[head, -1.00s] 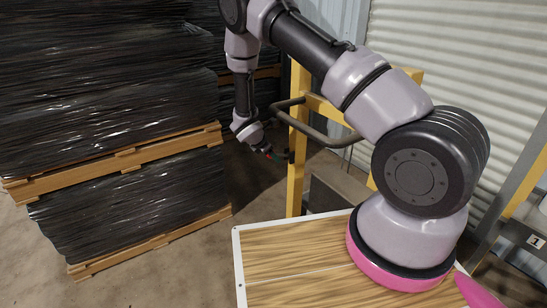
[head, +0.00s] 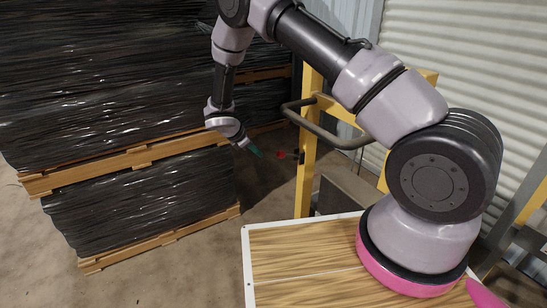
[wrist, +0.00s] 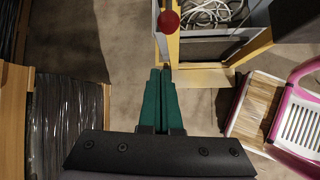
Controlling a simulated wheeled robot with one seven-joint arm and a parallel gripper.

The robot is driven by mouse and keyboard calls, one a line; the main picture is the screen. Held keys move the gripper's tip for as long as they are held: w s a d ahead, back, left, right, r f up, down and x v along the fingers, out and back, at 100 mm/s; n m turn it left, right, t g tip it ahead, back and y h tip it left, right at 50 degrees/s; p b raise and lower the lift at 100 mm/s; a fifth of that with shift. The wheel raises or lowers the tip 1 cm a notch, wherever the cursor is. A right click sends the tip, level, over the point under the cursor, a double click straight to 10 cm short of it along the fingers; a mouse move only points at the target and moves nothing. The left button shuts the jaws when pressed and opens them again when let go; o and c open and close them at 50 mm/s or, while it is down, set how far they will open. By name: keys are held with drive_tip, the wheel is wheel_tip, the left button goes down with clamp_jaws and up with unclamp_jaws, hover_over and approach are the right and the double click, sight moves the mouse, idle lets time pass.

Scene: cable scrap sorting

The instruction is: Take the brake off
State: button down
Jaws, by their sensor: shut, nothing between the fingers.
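A small red knob (head: 281,155) sits on a short dark lever beside the yellow post (head: 308,140) of a frame, left of the post. In the wrist view the red knob (wrist: 168,22) shows round, ahead of the fingertips and in front of the yellow frame. My gripper (head: 257,152) is just left of the knob in the head view, with a visible gap between them. Its green fingers are shut together and empty, also in the wrist view (wrist: 160,75). The lever behind the knob is mostly hidden in the wrist view.
Black-wrapped pallet stacks (head: 140,190) stand close on the left. A grey-brown handle bar (head: 325,130) sticks out from the yellow frame above the knob. A bin with pale cables (wrist: 212,14) lies beyond the knob. Bare floor (wrist: 75,35) is open left of it.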

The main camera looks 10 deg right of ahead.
drive_tip(key=s+a+f+x, duration=0.1)
drive_tip(key=x, duration=0.9)
drive_tip(key=shift+d+r, duration=0.35)
drive_tip(key=shift+r, duration=0.35)
drive_tip(key=shift+d+r, duration=0.35)
drive_tip(key=shift+r, duration=0.3)
drive_tip(key=shift+d+r, duration=0.35)
drive_tip(key=shift+r, duration=0.35)
drive_tip(key=shift+r+g, duration=0.1)
drive_tip(key=shift+g, duration=0.2)
drive_tip(key=shift+w+d+r+y, duration=0.1)
drive_tip(key=shift+d+r+y, duration=0.1)
drive_tip(key=shift+r, duration=0.25)
drive_tip(key=shift+w+d+r+y, duration=0.1)
drive_tip(key=shift+r+y, duration=0.1)
drive_tip(key=shift+r, duration=0.2)
